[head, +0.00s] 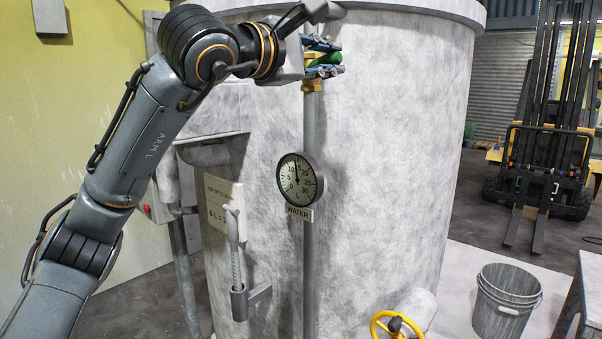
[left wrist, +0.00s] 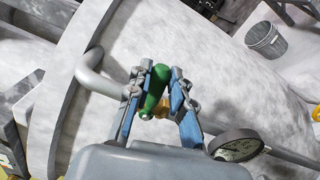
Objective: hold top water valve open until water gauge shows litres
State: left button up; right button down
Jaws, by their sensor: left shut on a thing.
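The green handle (head: 328,59) of the top water valve sits on a brass body on the pipe at the tank's front. My left gripper (head: 323,57) is shut on it, one blue-padded finger above and one below. In the left wrist view the green handle (left wrist: 154,90) lies between the fingers of my left gripper (left wrist: 160,92), above a brass fitting. The round water gauge (head: 302,181) hangs lower on the same pipe, over a WATER label. Its needle points almost straight up, near 15. The gauge (left wrist: 234,146) also shows edge-on in the left wrist view. My right gripper is out of view.
The large grey tank (head: 400,150) fills the middle. A small lettered plate (head: 217,205) and a grey lever (head: 236,262) are left of the pipe. A yellow handwheel (head: 382,323), a bucket (head: 505,300) and a forklift (head: 545,150) are at right.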

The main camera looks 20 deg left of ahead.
pick_arm(q)
jog(key=shift+a+r, duration=0.15)
jog(key=shift+r, duration=0.4)
jog(key=shift+a+r, duration=0.15)
jog(key=shift+r, duration=0.05)
jog(key=shift+w, duration=0.1)
dwell(0.7)
jog(key=shift+o, duration=0.5)
jog(key=shift+c, duration=0.7)
jog(key=shift+d+f+b, duration=0.2)
jog(key=shift+f+b, duration=0.35)
jog(key=shift+f, duration=0.15)
jog(key=shift+d+f+b, duration=0.15)
jog(key=shift+f+b, duration=0.35)
jog(key=shift+f, duration=0.2)
grip_shut()
